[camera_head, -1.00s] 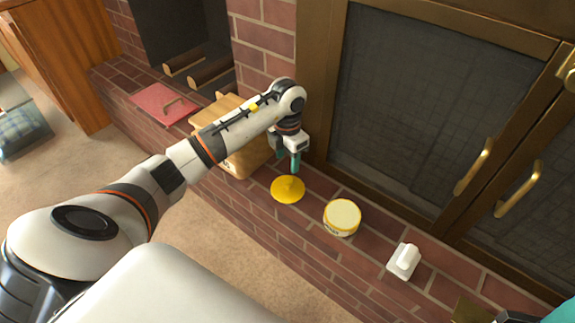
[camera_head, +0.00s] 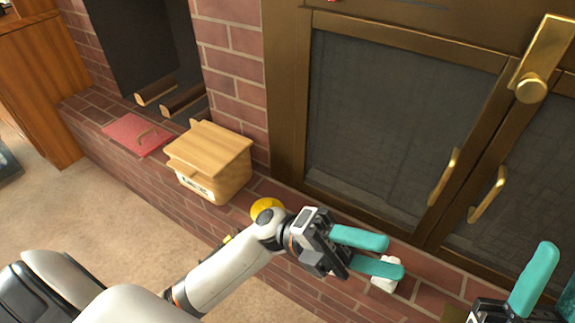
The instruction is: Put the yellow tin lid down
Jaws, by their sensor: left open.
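The yellow tin lid (camera_head: 265,207) lies on the brick ledge beside the wooden box, with its lower part hidden by my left arm. My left gripper (camera_head: 392,258) is open, its two teal fingers apart and pointing right. It is to the right of the lid and apart from it. The yellow tin is hidden behind my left wrist and gripper. My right gripper (camera_head: 545,283) shows only in part at the lower right edge, and its opening is unclear.
A white object (camera_head: 382,284) on the ledge is partly covered by the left fingers. The wooden box (camera_head: 215,160) stands left of the lid, and a red board (camera_head: 132,137) lies further left. Brass-handled doors (camera_head: 400,120) rise behind the ledge (camera_head: 430,300).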

